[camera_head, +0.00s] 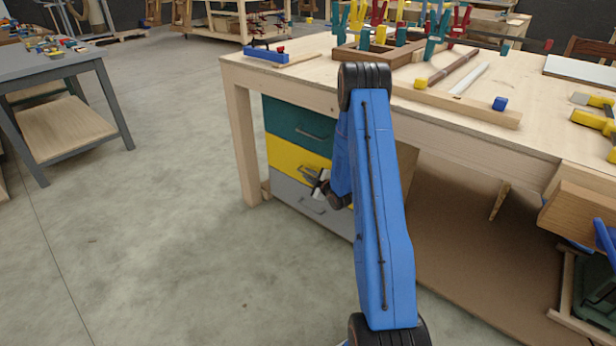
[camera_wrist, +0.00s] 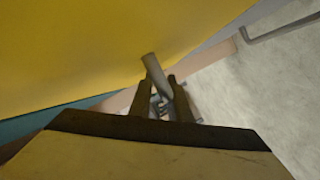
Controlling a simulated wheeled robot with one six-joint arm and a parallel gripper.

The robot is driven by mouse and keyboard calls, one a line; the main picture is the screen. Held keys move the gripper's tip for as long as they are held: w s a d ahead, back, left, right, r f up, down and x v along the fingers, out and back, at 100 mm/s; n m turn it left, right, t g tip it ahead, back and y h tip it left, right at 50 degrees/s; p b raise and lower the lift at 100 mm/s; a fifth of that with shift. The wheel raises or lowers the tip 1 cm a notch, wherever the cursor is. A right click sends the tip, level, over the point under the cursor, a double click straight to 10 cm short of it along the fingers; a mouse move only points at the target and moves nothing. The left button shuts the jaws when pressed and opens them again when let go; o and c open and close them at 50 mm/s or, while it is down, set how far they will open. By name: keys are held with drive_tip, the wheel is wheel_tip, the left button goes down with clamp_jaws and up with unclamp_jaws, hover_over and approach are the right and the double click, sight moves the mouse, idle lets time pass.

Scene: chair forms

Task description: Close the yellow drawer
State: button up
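The yellow drawer (camera_head: 285,155) is the middle one in a stack under the workbench, in the head view. Its yellow front (camera_wrist: 110,45) fills the upper left of the wrist view. My gripper (camera_head: 323,186) is at the right part of this front in the head view, partly behind my blue arm. In the wrist view, the two dark fingers of my gripper (camera_wrist: 162,84) are close together, with the grey bar handle (camera_wrist: 151,65) between them. The fingers look shut on this handle. How far the drawer stands out is hard to tell.
A teal drawer (camera_head: 285,117) is above and a grey drawer (camera_head: 292,192) below. The workbench (camera_head: 450,130) carries clamps and wooden parts, and its leg (camera_head: 243,150) stands left of the drawers. Open concrete floor lies to the left, up to a grey table (camera_head: 55,65).

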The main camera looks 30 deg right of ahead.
drive_tip(key=v, duration=1.7)
drive_tip(key=shift+s, duration=0.25)
drive_tip(key=shift+r, duration=0.1)
drive_tip(key=shift+w+r, duration=0.1)
